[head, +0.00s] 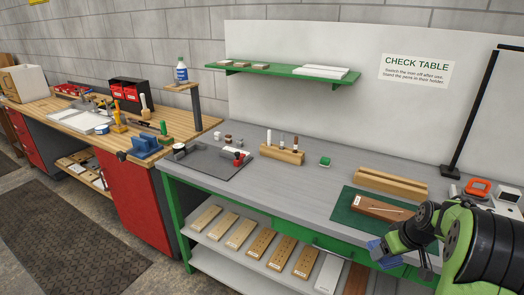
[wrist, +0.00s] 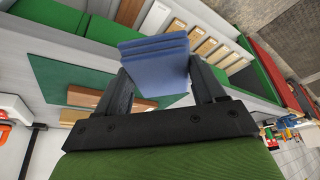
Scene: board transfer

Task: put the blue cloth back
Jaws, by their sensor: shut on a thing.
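The blue cloth (wrist: 154,62) is a folded, layered pad between the two dark fingers of my gripper (wrist: 162,78) in the wrist view. My gripper (head: 394,244) is shut on it. In the head view the cloth (head: 378,251) shows small at the lower right, in front of the green front of the check table (head: 330,186). It appears held clear of the tabletop, by the front edge. My arm partly hides the area behind it.
A grooved wooden block (head: 390,184) lies behind. A pen holder (head: 282,154) and dark tray (head: 205,164) stand further left. Several labelled boards (head: 240,233) lie on the lower shelf.

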